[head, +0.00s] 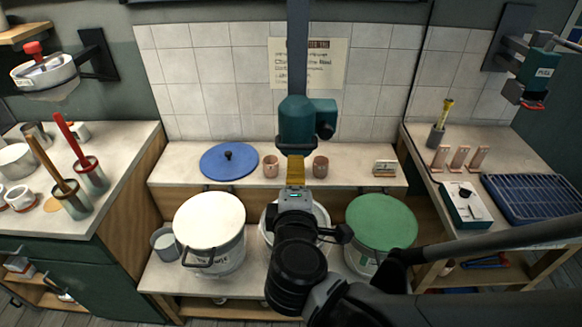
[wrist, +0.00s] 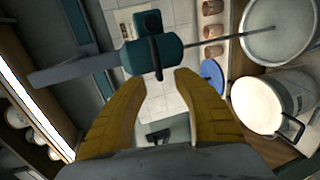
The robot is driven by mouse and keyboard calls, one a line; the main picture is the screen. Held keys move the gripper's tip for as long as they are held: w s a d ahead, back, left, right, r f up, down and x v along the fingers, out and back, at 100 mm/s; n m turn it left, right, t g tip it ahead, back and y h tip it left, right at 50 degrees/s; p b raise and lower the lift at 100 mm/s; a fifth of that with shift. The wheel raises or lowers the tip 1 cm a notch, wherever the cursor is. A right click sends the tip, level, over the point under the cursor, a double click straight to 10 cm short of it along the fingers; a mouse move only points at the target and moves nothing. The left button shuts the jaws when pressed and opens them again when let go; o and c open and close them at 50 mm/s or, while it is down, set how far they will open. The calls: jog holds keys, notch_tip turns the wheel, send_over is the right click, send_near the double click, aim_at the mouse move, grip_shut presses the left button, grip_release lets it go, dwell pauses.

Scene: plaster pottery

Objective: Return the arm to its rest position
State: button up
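My gripper (head: 295,172) is raised over the middle of the workbench in the head view, in front of the teal mixer (head: 297,122). In the wrist view its two yellow fingers (wrist: 160,78) are spread apart. Nothing is between them; wall tiles show through the gap. The mixer (wrist: 150,55) appears beyond the fingertips, with its thin shaft running toward an open bucket (wrist: 262,50). In the head view my arm hides most of this bucket (head: 325,216).
A white-lidded bucket (head: 209,220) stands left of my arm and a green-lidded bucket (head: 381,222) right. Side counters hold tools (head: 72,196) and a blue rack (head: 535,197).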

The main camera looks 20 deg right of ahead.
jog(key=s+d+f+m+g+b, duration=0.1)
jog(key=s+d+f+m+g, duration=0.2)
jog(key=d+f+m+g, duration=0.3)
jog(key=s+a+m+g+y, duration=0.1)
jog(key=s+m+y, duration=0.3)
jog(key=m, duration=0.4)
jog(key=shift+s+a+g+y+b, duration=0.4)
jog(key=shift+s+a, duration=0.25)
jog(key=shift+s, duration=0.25)
